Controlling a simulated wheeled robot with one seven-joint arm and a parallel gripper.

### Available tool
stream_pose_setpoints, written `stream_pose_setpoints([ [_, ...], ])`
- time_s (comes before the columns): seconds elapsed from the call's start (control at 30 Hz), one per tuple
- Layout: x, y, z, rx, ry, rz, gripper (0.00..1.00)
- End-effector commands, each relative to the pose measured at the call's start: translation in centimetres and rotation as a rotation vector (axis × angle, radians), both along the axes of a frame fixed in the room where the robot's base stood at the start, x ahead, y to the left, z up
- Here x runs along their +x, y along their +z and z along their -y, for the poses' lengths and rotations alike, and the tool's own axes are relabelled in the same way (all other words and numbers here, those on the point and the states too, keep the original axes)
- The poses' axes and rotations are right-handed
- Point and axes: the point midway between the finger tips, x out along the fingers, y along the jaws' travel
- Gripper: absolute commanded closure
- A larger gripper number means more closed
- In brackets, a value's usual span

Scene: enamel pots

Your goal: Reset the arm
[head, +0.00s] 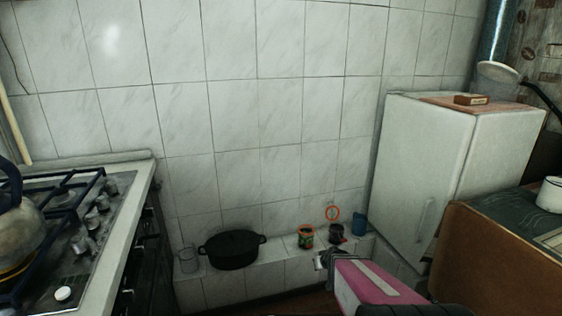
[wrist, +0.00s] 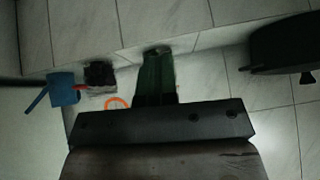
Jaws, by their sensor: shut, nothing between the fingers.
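My gripper (head: 322,260) shows in the head view at the end of my pink arm, low and right of centre. It is shut and empty, in front of the tiled ledge and apart from the wall in the picture.
A stove (head: 65,225) is left, a white cabinet (head: 425,170) right.

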Motion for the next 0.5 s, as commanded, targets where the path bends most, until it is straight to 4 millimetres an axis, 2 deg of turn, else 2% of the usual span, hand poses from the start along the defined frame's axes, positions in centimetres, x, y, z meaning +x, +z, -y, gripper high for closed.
stream_pose_setpoints([
  [0.03,-0.8,1.9,-0.8,0.014,0.014,-0.036,1.00],
  [0.23,-4.4,7.8,-2.8,0.026,0.014,-0.264,1.00],
  [0.4,-8.0,12.5,-2.8,-0.034,-0.065,-0.453,1.00],
  [0.5,-9.8,14.6,-2.4,-0.078,-0.128,-0.537,1.00],
])
